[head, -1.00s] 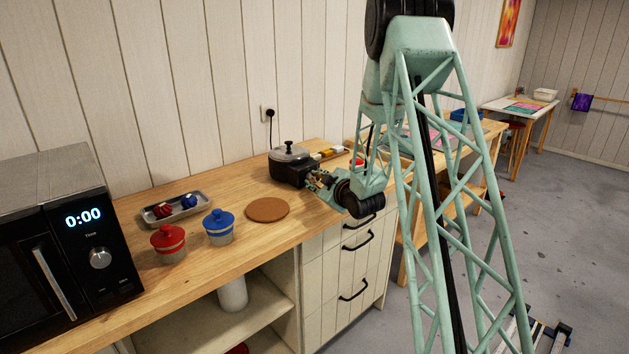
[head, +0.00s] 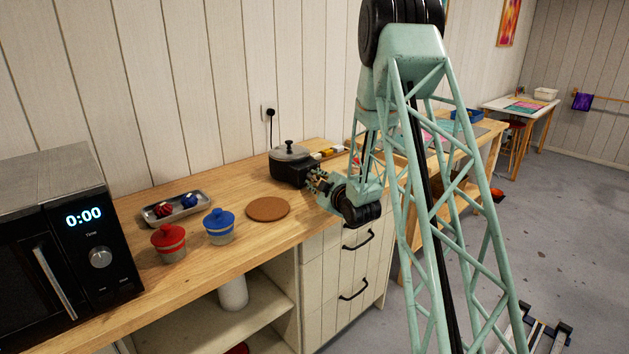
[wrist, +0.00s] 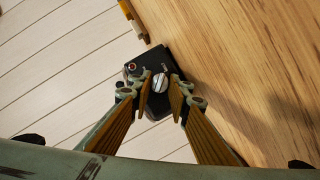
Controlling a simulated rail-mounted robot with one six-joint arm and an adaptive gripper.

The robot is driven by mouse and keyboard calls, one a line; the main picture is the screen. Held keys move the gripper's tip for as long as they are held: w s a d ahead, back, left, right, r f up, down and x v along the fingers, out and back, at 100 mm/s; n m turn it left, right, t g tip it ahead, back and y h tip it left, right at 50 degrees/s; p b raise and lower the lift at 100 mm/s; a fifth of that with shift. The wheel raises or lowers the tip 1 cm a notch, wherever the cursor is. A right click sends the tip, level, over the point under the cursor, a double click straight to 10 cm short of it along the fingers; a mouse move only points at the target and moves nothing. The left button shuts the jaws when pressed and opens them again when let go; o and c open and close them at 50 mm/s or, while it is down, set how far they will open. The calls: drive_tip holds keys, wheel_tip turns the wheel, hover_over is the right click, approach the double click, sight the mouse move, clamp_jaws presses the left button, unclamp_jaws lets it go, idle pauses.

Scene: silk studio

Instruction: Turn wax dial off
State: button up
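The wax pot (head: 290,168) is a black heater with a grey lid and black knob, standing on the wooden counter against the wall. In the wrist view, its black front panel (wrist: 150,65) carries a round silver dial (wrist: 160,83) with a slot line running nearly upright, slightly tilted. A small red light (wrist: 131,66) shows on the panel. My gripper (wrist: 161,90) is partly open, one fingertip on each side of the dial. Narrow gaps seem to show, but contact is hard to judge. In the head view, my gripper (head: 316,183) is right before the pot, its fingers small and partly hidden.
A round cork mat (head: 268,209), a blue-lidded jar (head: 219,228), a red-lidded jar (head: 169,243) and a metal tray (head: 150,219) stand left of the pot. A black microwave (head: 75,245) is at far left. Small wax-coloured blocks (head: 328,153) lie behind the pot.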

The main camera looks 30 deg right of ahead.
drive_tip(key=o, duration=0.5)
drive_tip(key=shift+c, duration=0.2)
drive_tip(key=shift+s, duration=0.15)
drive_tip(key=shift+v, duration=5.9)
drive_tip(key=shift+d+r, duration=0.1)
